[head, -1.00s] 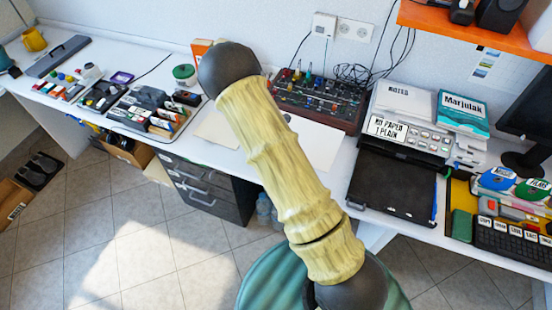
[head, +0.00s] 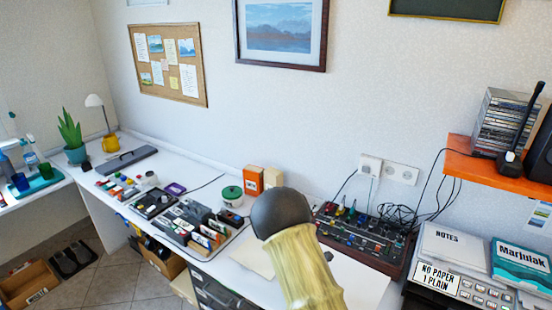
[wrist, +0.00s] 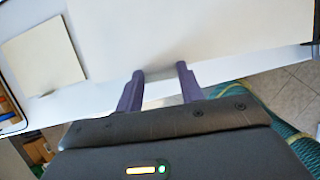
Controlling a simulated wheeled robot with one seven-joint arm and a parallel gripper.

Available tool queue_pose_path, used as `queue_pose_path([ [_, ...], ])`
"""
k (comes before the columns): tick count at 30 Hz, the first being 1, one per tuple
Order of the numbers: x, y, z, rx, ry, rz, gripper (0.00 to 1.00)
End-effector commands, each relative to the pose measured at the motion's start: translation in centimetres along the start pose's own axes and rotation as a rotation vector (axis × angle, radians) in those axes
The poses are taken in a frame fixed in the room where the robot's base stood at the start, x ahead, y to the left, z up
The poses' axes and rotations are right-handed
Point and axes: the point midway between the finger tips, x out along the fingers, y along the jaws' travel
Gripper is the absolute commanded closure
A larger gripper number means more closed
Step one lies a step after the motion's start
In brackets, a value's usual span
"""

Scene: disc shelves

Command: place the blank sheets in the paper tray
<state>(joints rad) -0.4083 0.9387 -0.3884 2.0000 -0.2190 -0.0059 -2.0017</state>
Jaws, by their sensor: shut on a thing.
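The blank white sheets (wrist: 190,35) fill the top of the wrist view; they also show in the head view (head: 358,284) on the desk, right of my arm. In the wrist view my gripper (wrist: 160,76) has its two purple fingers at the sheets' near edge, by the front of the desk, and is shut on them. In the head view my arm hides the gripper. The printer (head: 478,290), with a label reading "NO PAPER 1 PLAIN", stands at the lower right. Its paper tray is below the head view now.
A cream sheet (wrist: 45,53) lies on the desk to the left. A mixer (head: 365,238) with cables stands behind the white sheets. Holders with small items (head: 190,222) crowd the desk's left. An orange shelf (head: 485,165) overhangs at right.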

Motion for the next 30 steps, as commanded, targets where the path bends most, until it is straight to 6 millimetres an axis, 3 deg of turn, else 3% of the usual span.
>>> queue_pose_path([
  [8,1.0,-1.6,0.1,0.312,-0.002,-0.131,0.87],
  [21,2.4,-4.7,-1.8,1.174,0.001,-0.489,0.87],
  [30,2.5,-5.0,-4.2,1.783,0.003,-0.741,0.87],
])
